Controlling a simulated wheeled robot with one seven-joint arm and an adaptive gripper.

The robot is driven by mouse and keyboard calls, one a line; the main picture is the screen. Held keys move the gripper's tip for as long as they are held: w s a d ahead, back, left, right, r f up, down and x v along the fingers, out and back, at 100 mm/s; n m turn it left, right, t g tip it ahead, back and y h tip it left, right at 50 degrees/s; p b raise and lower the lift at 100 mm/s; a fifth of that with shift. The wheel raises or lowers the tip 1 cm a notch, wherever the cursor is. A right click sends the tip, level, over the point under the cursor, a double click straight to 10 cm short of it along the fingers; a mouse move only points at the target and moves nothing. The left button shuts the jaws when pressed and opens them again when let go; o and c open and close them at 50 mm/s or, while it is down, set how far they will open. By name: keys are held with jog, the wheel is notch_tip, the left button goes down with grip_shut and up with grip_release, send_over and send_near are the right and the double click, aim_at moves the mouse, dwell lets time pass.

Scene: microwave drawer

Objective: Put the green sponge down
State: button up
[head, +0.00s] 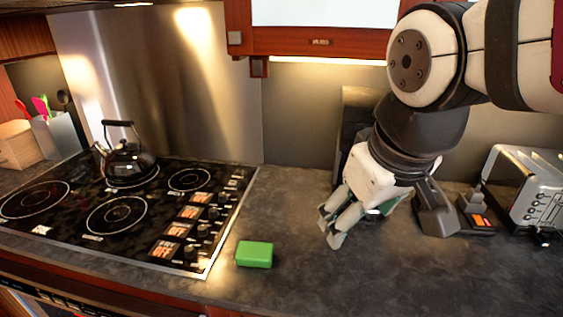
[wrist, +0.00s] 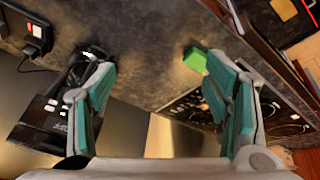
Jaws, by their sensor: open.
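The green sponge (head: 254,254) lies flat on the dark countertop, just right of the stove's right edge. In the wrist view the sponge (wrist: 195,60) shows beyond the tip of the right-hand finger, apart from it. My gripper (head: 329,228) is open and empty above the counter, to the right of the sponge in the head view. In the wrist view its two teal-padded fingers (wrist: 162,75) are spread wide with nothing between them.
A black stovetop (head: 125,208) with a black kettle (head: 125,160) is on the left. A toaster (head: 525,190) and a small dark device (head: 476,212) stand at the right. A black appliance (head: 355,130) stands behind my gripper. The front counter (head: 340,285) is clear.

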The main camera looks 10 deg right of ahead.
jog(key=s, duration=0.1)
jog(key=s+m, duration=0.1)
jog(key=s, duration=0.1)
jog(key=s+d+m+t, duration=0.1)
jog(key=shift+s+f+y, duration=0.25)
jog(key=shift+f+y, duration=0.05)
jog(key=shift+o, duration=0.5)
dwell(0.5)
